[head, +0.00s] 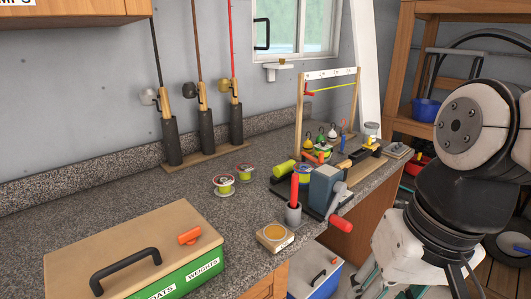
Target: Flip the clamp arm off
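No part is plainly marked as the clamp arm. A blue-grey bench device (322,187) stands near the counter's front edge, with a red-gripped lever (341,223) sticking out past the edge. A red upright handle (294,191) rises from a grey cup-like holder (293,214) just left of it. I cannot tell which of these, if either, is the clamp arm. My arm shows at the right, in front of the shelving and clear of the counter. My gripper is not in view.
A tackle box (130,262) with a black handle fills the counter's front left. A wooden frame with a yellow line (334,90), floats and line spools (223,184) stand behind. Rods (236,130) stand by the wall. The counter between spools and tackle box is mostly clear.

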